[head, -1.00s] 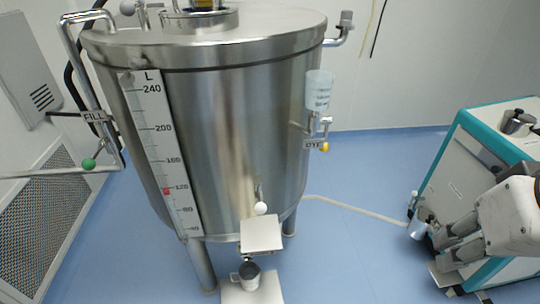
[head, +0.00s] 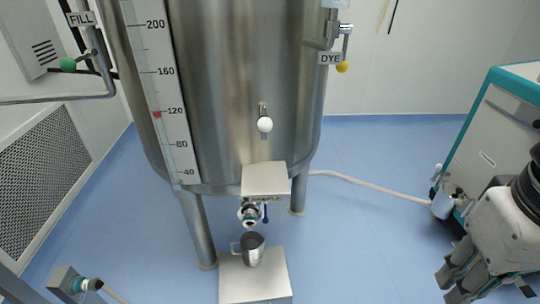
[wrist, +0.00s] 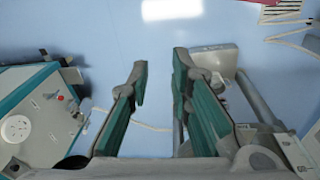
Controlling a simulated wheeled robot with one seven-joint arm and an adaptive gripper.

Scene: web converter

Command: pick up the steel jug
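The steel jug (head: 252,249) stands upright on a low white stand (head: 254,277) below the tank's outlet valve (head: 250,214). Its handle points left and its open top faces up. My gripper (head: 452,279) is at the lower right of the head view, well to the right of the jug and apart from it. In the wrist view my gripper (wrist: 160,75) has its two fingers spread with only blue floor between them. I cannot make out the jug in the wrist view.
The large steel tank (head: 225,90) on legs rises behind the jug, with a small shelf (head: 265,179) above it. A teal and white machine (head: 490,140) stands at right. A hose (head: 370,186) crosses the floor. Blue floor (head: 345,245) is clear between jug and gripper.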

